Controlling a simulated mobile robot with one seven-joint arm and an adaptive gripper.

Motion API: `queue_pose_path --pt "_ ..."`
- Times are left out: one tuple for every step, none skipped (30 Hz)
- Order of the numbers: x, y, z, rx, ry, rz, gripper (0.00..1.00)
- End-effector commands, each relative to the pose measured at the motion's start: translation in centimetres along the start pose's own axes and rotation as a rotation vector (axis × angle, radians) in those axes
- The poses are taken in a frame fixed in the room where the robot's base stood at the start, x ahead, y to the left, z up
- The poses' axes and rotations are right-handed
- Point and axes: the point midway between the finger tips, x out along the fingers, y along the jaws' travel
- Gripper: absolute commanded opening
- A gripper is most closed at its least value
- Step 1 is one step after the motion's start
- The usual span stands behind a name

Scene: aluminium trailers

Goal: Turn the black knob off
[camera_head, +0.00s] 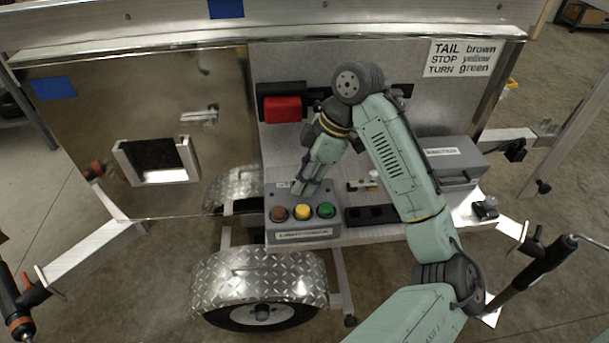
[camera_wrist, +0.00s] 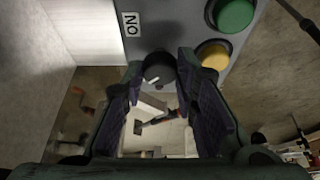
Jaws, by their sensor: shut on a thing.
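The black knob (camera_wrist: 158,72) sits between the two fingertips of my gripper (camera_wrist: 160,66) in the wrist view. A white pointer line shows on its face, slanted. A white label (camera_wrist: 131,24) beside it reads ON, upside down in this view. My gripper is shut on the knob, one finger on each side. In the head view my gripper (camera_head: 302,188) points down at the back of the grey control box (camera_head: 304,233), and the knob is hidden behind it.
Brown (camera_head: 278,213), yellow (camera_head: 302,212) and green (camera_head: 326,210) buttons line the box front, close to my gripper. A red block (camera_head: 283,109) is on the panel behind. A grey case (camera_head: 452,160) stands to the right. A diamond-plate fender (camera_head: 258,280) is below.

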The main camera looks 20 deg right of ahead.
Motion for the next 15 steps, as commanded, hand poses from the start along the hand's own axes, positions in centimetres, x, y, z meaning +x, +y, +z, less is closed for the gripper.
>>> queue_pose_path --pt "0.02 -0.02 -0.11 -0.003 0.001 -0.001 0.0" --pt "0.02 -0.02 -0.11 -0.003 0.001 -0.001 0.0" --pt "0.03 -0.02 -0.11 -0.003 0.001 -0.001 0.0" --pt "0.03 -0.02 -0.11 -0.003 0.001 -0.001 0.0" --pt "0.03 -0.02 -0.11 -0.003 0.001 -0.001 0.0" --pt "0.03 -0.02 -0.11 -0.003 0.001 -0.001 0.0" --pt "0.03 -0.02 -0.11 -0.003 0.001 -0.001 0.0" --pt "0.03 -0.02 -0.11 -0.003 0.001 -0.001 0.0" --pt "0.03 -0.02 -0.12 -0.003 0.001 -0.001 0.29" --pt "0.03 -0.02 -0.12 -0.003 0.001 -0.001 0.31" --pt "0.03 -0.02 -0.11 -0.002 0.001 -0.001 0.33" --pt "0.02 -0.01 -0.1 -0.002 0.001 -0.001 0.35" --pt "0.02 -0.01 -0.09 -0.002 0.001 -0.001 0.37" --pt "0.02 -0.01 -0.08 -0.001 0.001 0.0 0.39" --pt "0.02 -0.01 -0.07 -0.001 0.001 0.0 0.42"
